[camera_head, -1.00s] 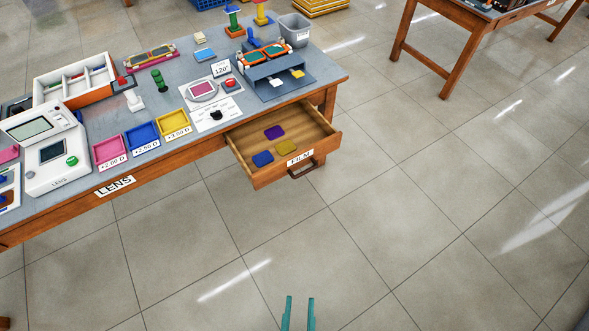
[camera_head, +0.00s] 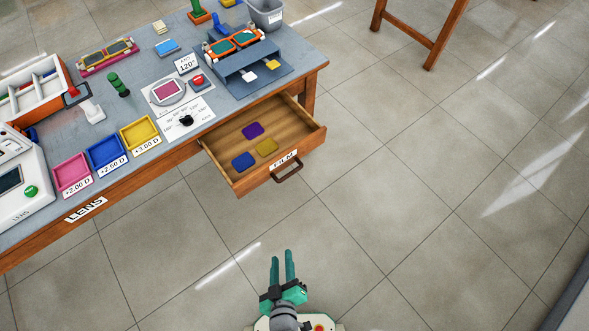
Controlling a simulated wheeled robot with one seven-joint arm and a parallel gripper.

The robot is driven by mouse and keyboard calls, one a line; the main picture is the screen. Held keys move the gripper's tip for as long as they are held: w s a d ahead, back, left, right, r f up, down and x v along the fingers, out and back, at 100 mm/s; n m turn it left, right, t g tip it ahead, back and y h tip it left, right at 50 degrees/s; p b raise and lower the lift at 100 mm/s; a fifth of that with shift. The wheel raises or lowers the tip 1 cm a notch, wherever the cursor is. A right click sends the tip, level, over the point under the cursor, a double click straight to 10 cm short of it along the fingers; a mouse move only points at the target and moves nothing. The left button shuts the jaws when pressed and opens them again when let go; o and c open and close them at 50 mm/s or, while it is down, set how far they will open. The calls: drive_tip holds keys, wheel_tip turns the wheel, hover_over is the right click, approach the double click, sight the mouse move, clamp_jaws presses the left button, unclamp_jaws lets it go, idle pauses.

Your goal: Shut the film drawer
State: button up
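The wooden film drawer (camera_head: 221,170) stands pulled out from the right end of the workbench. Its front bears a white FILM label (camera_head: 284,159) and a dark bar handle (camera_head: 288,173).
The workbench (camera_head: 148,70) carries pink, blue and yellow lens trays (camera_head: 138,133), a dial card, a blue-grey stand and a grey bin (camera_head: 266,14). Another wooden table's legs (camera_head: 447,35) stand at the upper right. The floor between my gripper and the drawer is clear.

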drive_tip(key=w+f+n+g+h, duration=0.1)
drive_tip(key=w+f+n, duration=0.2)
drive_tip(key=w+f, duration=0.25)
drive_tip(key=n+t+h, duration=0.2)
drive_tip(key=n+h, duration=0.5)
drive_tip(key=h, duration=0.2)
approach(294, 171)
drive_tip(key=x, duration=1)
drive_tip(key=shift+f, duration=0.4)
clamp_jaws()
